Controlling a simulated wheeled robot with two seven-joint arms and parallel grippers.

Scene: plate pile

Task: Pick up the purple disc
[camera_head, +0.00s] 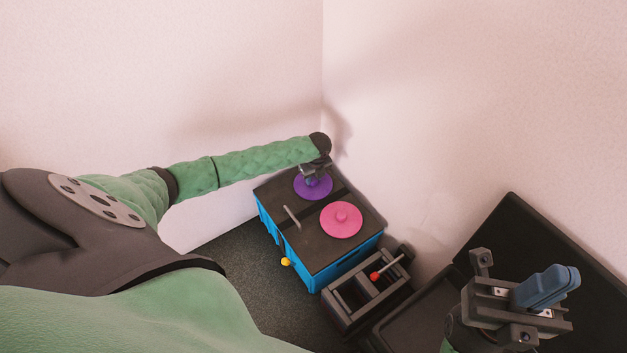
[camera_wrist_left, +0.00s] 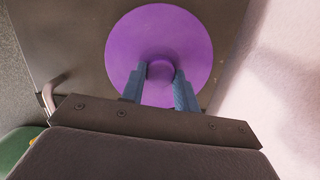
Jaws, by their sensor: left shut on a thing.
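The purple disc (camera_head: 322,191) lies flat on the dark top of a blue box, towards the back corner. It has a small round knob in its middle. In the left wrist view the purple disc (camera_wrist_left: 160,32) fills the upper middle. My left gripper (camera_wrist_left: 159,72) has its two blue fingers on either side of the knob and is shut on it. In the head view my left gripper (camera_head: 315,171) is over the disc and hides part of it. My right gripper (camera_head: 560,284) is at the lower right, its blue fingers together with nothing visible between them.
A pink disc (camera_head: 341,220) with a knob lies beside the purple one on the box top (camera_head: 325,258). A metal handle (camera_head: 291,217) stands up near the box's left edge. A dark rack (camera_head: 350,298) with a red-tipped lever is in front. Walls stand close behind.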

